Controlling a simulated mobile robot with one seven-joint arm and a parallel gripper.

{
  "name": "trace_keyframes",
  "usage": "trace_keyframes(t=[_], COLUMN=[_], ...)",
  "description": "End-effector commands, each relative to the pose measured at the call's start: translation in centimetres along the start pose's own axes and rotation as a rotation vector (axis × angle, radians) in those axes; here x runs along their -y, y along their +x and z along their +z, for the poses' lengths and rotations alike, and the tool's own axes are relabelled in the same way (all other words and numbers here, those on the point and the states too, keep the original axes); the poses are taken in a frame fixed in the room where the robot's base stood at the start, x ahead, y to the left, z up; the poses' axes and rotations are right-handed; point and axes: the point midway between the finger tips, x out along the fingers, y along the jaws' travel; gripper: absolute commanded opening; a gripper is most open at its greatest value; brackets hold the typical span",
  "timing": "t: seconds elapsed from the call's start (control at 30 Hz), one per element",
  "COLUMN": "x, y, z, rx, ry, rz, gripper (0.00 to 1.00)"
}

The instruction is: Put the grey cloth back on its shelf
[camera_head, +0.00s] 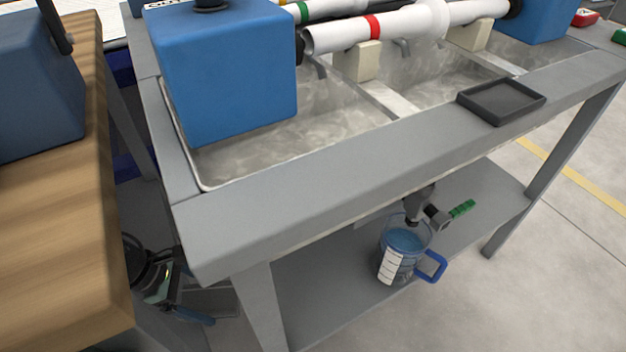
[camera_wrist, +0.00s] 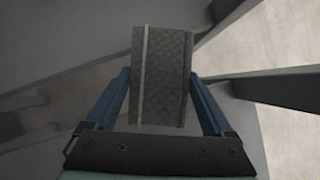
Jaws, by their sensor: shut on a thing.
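The grey cloth (camera_wrist: 162,65) is a folded, textured block with a pale stripe along its left side in the wrist view. My gripper (camera_wrist: 158,95) is shut on it, with one blue finger on each side. In the head view my gripper (camera_head: 190,311) is low at the left, beside the near left leg of the grey sink table; the cloth cannot be made out clearly there. The table's lower shelf (camera_head: 325,308) is grey and flat. I cannot tell whether the cloth touches any surface.
A jug of blue liquid (camera_head: 404,250) stands on the lower shelf under a drain valve with a green handle (camera_head: 462,209). A wooden bench (camera_head: 50,230) is close at the left. Above are a blue box (camera_head: 225,75), white pipes (camera_head: 370,30) and a black tray (camera_head: 501,101).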

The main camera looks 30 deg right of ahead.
Motion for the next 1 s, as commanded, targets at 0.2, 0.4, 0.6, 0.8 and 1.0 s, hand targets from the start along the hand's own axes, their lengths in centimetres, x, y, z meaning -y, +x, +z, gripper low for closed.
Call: trace_keyframes(t=[0.2, 0.4, 0.6, 0.8, 1.0], x=[0.0, 0.1, 0.1, 0.0, 0.1], y=[0.2, 1.7, 3.7, 6.0, 8.0], z=[0.8, 3.4, 6.5, 10.1, 13.6], rx=[-0.001, 0.000, 0.001, 0.000, 0.001], ry=[0.001, 0.003, 0.005, 0.005, 0.004], rz=[-0.001, -0.001, -0.001, 0.000, -0.001], gripper=[0.42, 0.42, 0.42, 0.42, 0.42])
